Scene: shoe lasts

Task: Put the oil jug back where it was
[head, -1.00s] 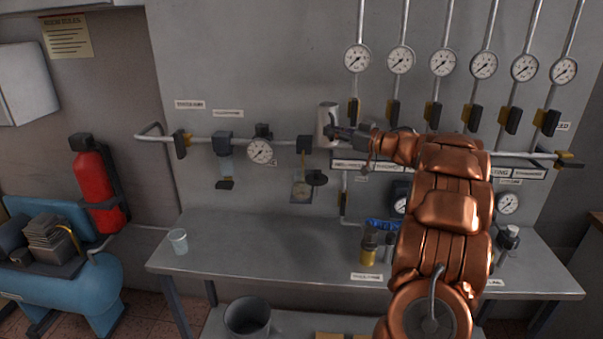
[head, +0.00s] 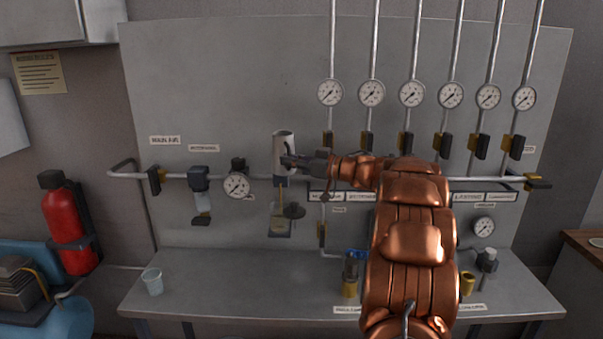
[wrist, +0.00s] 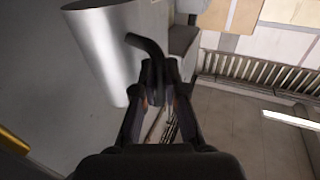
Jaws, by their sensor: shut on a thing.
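The oil jug (head: 281,151) is a pale metal cylinder. It is held up in front of the grey wall panel, at the height of the horizontal pipe, and looks roughly upright in the head view. My gripper (head: 296,162) reaches it from the right and is shut on its dark handle. In the wrist view the silvery jug (wrist: 100,50) fills the upper left, and the handle sits between the fingertips of my gripper (wrist: 157,85). The jug's inside cannot be seen.
A grey bench (head: 240,275) runs below, with a clear cup (head: 153,281) at its left end and brass fittings (head: 350,288) near the middle. A lubricator with a dark knob (head: 293,210) hangs just below the jug. Gauges (head: 236,185) and pipes line the panel. A red extinguisher (head: 66,220) stands left.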

